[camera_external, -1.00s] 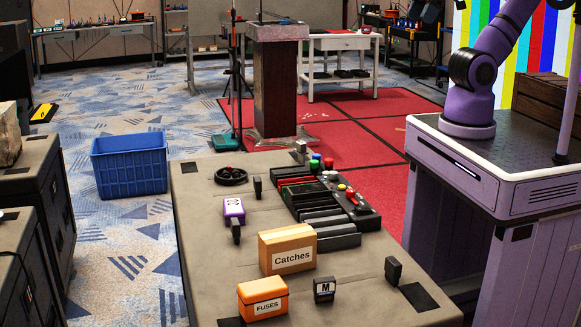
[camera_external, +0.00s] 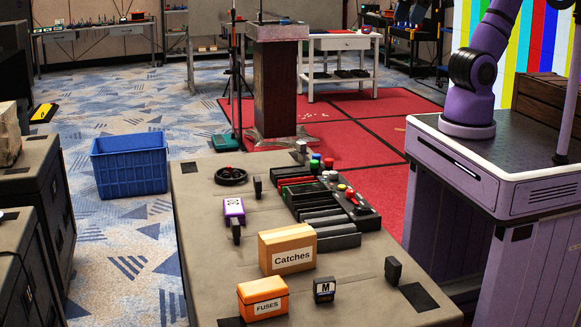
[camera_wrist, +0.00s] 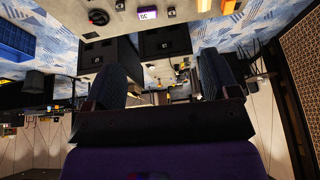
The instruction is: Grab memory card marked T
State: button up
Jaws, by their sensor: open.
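A small black card-like block marked M (camera_external: 324,290) stands at the near end of the grey table in the external view. Similar black blocks stand at the near right (camera_external: 393,270), beside the purple box (camera_external: 236,230) and farther back (camera_external: 258,187). I cannot read a mark on these, and no T is legible. In the wrist view my gripper (camera_wrist: 165,82) is open and empty, its two dark fingers wide apart. The purple box (camera_wrist: 147,13) shows at the top of that view, beyond the fingers. My gripper is well away from the blocks.
The grey table (camera_external: 205,270) also holds an orange Catches box (camera_external: 287,250), an orange FUSES box (camera_external: 263,299), a black ring (camera_external: 231,176) and a black control panel (camera_external: 352,205). A blue crate (camera_external: 130,165) stands on the floor to the left.

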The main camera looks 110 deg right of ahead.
jog(key=w+a+f+g, duration=0.2)
jog(key=w+a+f, duration=0.4)
jog(key=w+a, duration=0.5)
jog(key=g, duration=0.3)
send_over(394, 261)
jog(key=shift+n, duration=0.4)
notch_tip(394, 261, down, 38)
jog(key=shift+s+f, duration=0.1)
jog(key=shift+s, duration=0.05)
notch_tip(394, 261, down, 6)
jog(key=shift+s+a+r, duration=0.1)
jog(key=shift+w+d+f, duration=0.1)
jog(key=shift+f, duration=1.35)
jog(key=shift+w+d+f, duration=0.1)
jog(key=shift+f, duration=1.3)
